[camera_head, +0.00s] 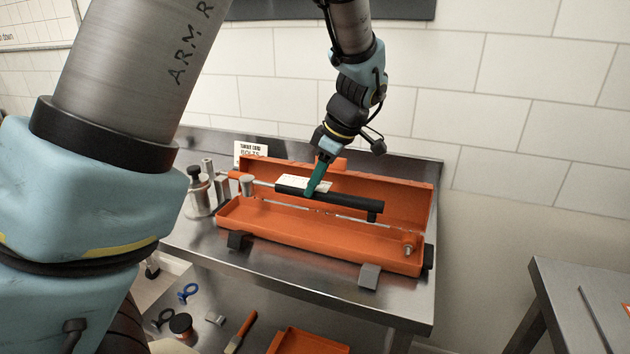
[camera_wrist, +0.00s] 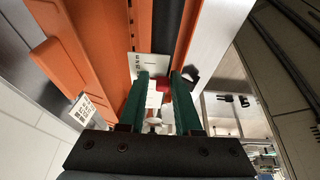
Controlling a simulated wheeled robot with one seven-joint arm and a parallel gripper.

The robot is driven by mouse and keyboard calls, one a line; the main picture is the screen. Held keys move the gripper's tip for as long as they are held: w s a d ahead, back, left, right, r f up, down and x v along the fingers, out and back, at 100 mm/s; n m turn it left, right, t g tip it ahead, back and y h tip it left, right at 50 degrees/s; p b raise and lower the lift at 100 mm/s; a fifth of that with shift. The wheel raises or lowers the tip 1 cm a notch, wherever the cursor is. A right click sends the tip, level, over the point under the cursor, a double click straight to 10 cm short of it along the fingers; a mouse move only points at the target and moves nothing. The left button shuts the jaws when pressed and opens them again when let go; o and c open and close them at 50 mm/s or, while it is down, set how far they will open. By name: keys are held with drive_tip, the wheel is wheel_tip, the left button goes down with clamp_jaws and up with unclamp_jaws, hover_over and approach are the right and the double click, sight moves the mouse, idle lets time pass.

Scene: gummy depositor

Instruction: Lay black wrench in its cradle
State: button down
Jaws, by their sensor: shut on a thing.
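The black wrench (camera_head: 345,201) has a long black handle and a thin silver shaft with a round metal head at its left end. It lies lengthwise over an open orange case (camera_head: 320,249) on the steel table. I cannot tell whether it touches the case. My gripper (camera_head: 313,190) reaches down from above, its green fingers shut on the wrench's handle near the shaft end. In the wrist view my gripper's green fingers (camera_wrist: 168,85) flank a small red part, with the black handle (camera_wrist: 167,28) running away beyond them. The cradle's contact points are hidden under the wrench.
Metal cylinders (camera_head: 200,190) stand left of the case, with a white label card (camera_head: 250,150) behind. The case's raised orange back wall (camera_head: 405,195) runs along its far side. A lower shelf holds blue-handled and orange items. A second steel table (camera_head: 560,300) stands right.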

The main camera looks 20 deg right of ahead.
sight(317, 200)
drive_tip(key=shift+f+b, duration=1.85)
drive_tip(key=shift+f, duration=1.1)
drive_tip(key=shift+f+b, duration=0.35)
drive_tip(key=shift+f, duration=0.1)
drive_tip(key=c, duration=0.5)
unclamp_jaws()
drive_tip(key=b+v, duration=0.2)
drive_tip(key=v, duration=0.9)
